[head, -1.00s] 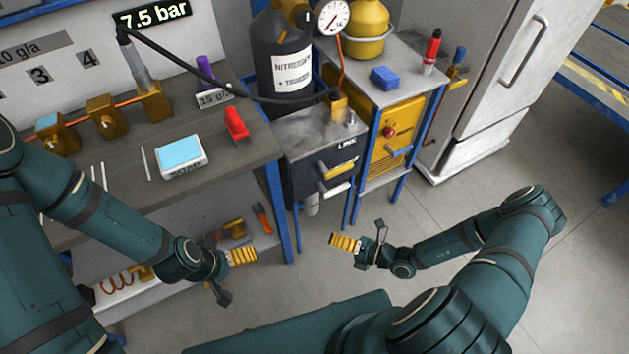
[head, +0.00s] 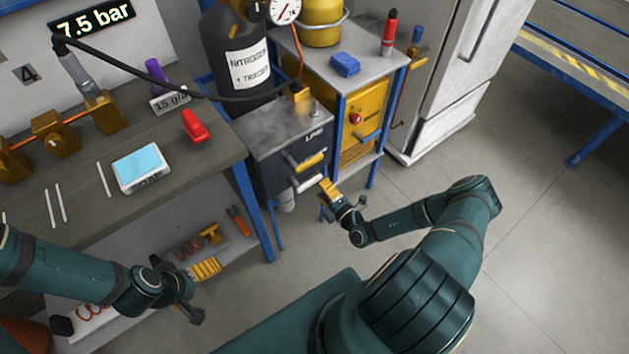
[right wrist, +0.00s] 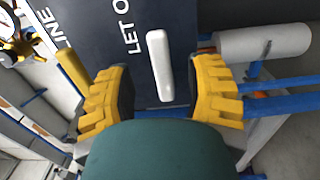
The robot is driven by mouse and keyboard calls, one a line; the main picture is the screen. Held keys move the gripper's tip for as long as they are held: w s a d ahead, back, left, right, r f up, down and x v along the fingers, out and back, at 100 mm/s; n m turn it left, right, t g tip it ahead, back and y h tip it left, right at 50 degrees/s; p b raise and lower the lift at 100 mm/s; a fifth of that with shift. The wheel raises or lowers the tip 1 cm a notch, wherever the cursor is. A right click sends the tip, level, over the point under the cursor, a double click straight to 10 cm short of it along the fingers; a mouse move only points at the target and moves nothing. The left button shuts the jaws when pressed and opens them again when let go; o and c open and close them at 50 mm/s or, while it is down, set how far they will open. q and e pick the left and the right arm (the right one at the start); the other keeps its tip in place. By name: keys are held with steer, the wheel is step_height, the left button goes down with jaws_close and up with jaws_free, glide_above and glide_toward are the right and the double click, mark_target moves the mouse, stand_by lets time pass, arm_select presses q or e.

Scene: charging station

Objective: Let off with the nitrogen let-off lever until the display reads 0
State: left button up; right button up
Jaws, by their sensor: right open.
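The display (head: 92,20) reads 7.5 bar. The white let-off lever (head: 309,184) sits low on the front of the dark box (head: 262,165), below a yellow lever (head: 308,162). In the right wrist view the white lever (right wrist: 159,65) shows between my fingers and beyond their tips, with "LET O" lettering beside it. My right gripper (head: 325,186) is open and empty, close in front of the box; its yellow fingers (right wrist: 160,90) stand either side of the lever, with no visible contact. My left gripper (head: 212,267) is by the bench's lower shelf; its finger gap is unclear.
The nitrogen bottle (head: 238,60) and a dial gauge (head: 284,10) stand behind the box. A yellow unit (head: 362,118) in a blue frame is right of it. The workbench (head: 80,180) is at left. Floor (head: 530,200) at right is clear.

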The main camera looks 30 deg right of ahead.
mark_target(316, 181)
steer(key=w, duration=0.4)
steer(key=shift+w+a+b, duration=0.2)
steer(key=shift+w+b, duration=0.15)
steer(key=shift+w, duration=0.05)
jaws_close()
